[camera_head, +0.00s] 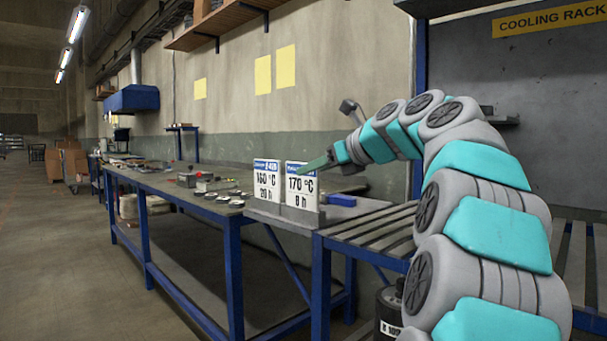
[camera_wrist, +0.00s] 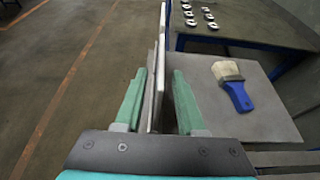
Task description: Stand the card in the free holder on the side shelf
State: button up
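Two white cards with blue tops stand upright side by side at the front edge of the side shelf (camera_head: 270,210). The left card (camera_head: 267,180) reads 160 °C, 20 h, and the right card (camera_head: 301,185) reads 170 °C, 8 h. My gripper (camera_head: 312,166) is at the upper right of the 170 °C card. In the wrist view my gripper (camera_wrist: 158,88) has its two green fingers apart, one on each side of the upright card (camera_wrist: 154,100), seen edge-on. A gap shows beside the right finger.
A brush (camera_wrist: 233,85) with a blue handle lies on the shelf right of my gripper. A long workbench (camera_head: 165,185) with several small discs (camera_head: 222,199) continues beyond the shelf. A slatted rack (camera_head: 375,235) stands to the right. The floor on the left is clear.

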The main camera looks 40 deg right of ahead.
jog(key=v, duration=0.8)
jog(key=w+a+f+n+g+y, duration=0.25)
jog(key=a+f+n, duration=0.25)
jog(key=a+f, duration=0.25)
jog(key=w+a+f+n+g+y, duration=0.1)
jog(key=w+a+f+n+g, duration=0.15)
jog(key=a+f+n, duration=0.5)
jog(key=s+a+f+n+g, duration=0.2)
jog(key=a+f+n, duration=0.1)
jog(key=a+f, duration=0.35)
jog(key=s+a+f+n+g, duration=0.25)
jog(key=a+f, duration=0.25)
jog(key=a, duration=0.3)
jog(key=s+a+f+n+g+h, duration=0.2)
jog(key=s+f+n+g, duration=0.1)
jog(key=s+f+n, duration=0.5)
jog(key=s+a+f+n+g+h, duration=0.2)
jog(key=s+f+n+g, duration=0.1)
jog(key=s+f+n, duration=0.6)
jog(key=s+f, duration=0.4)
jog(key=s, duration=0.2)
jog(key=shift+s+a, duration=0.15)
jog(key=shift+s, duration=0.15)
jog(key=shift+f+h, duration=0.1)
jog(key=shift+h, duration=0.15)
